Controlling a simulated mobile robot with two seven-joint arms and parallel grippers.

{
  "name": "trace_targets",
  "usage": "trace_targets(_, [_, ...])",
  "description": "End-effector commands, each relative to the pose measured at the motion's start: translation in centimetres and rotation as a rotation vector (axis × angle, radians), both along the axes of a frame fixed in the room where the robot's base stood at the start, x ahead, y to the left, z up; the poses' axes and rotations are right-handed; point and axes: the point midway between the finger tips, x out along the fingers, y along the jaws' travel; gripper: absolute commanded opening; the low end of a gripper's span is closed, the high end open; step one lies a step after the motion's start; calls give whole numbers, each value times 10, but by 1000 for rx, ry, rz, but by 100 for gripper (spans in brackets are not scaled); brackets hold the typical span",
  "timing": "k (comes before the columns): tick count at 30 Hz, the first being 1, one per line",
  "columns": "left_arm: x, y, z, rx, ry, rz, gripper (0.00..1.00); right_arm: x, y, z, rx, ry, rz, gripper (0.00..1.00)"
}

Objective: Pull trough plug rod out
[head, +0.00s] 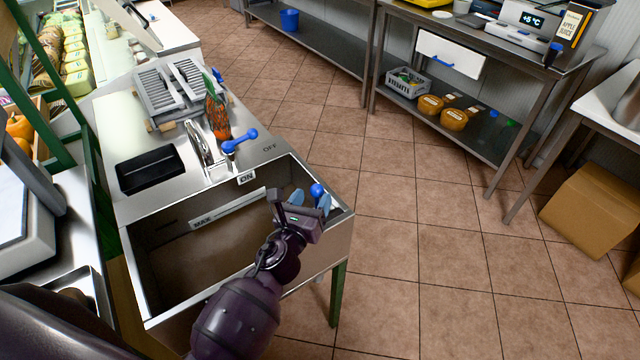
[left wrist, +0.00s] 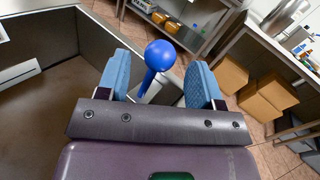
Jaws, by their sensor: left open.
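The plug rod (left wrist: 151,80) is a blue rod with a round ball knob on top. In the head view its blue knob (head: 317,190) shows at the right end of the metal trough (head: 340,226). My left gripper (head: 309,203) is over that end of the trough. In the left wrist view my left gripper (left wrist: 166,84) is open, with a blue pad on each side of the rod and the knob between them. The pads look apart from the rod. The rod's lower end is hidden. My right gripper is not in view.
A blue-handled tap lever (head: 240,141) stands behind the trough beside the spout, with ON and OFF labels. A black tray (head: 150,169) and a grey rack (head: 172,92) are on the counter. A steel table (head: 500,50) stands across open tiled floor.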

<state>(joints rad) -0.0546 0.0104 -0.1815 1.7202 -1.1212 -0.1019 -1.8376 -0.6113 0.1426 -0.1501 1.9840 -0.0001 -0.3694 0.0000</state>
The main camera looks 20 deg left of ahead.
Motion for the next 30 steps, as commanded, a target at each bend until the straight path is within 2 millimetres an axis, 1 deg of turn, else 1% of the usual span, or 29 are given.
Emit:
trace_targets(1, [9, -1, 0, -1, -1, -1, 60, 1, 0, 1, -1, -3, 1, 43])
trace_targets(3, [20, -2, 0, -1, -1, -1, 60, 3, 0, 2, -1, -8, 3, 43])
trace_targets(9, [41, -3, 0, 0, 0, 0, 60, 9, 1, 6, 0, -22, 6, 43])
trace_targets(15, [50, -4, 0, -2, 0, 0, 60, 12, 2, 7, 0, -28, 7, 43])
trace_targets(23, [50, -4, 0, -2, 0, 0, 60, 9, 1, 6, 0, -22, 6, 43])
trace_targets(30, [50, -4, 0, -1, 0, 0, 24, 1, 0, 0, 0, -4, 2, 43])
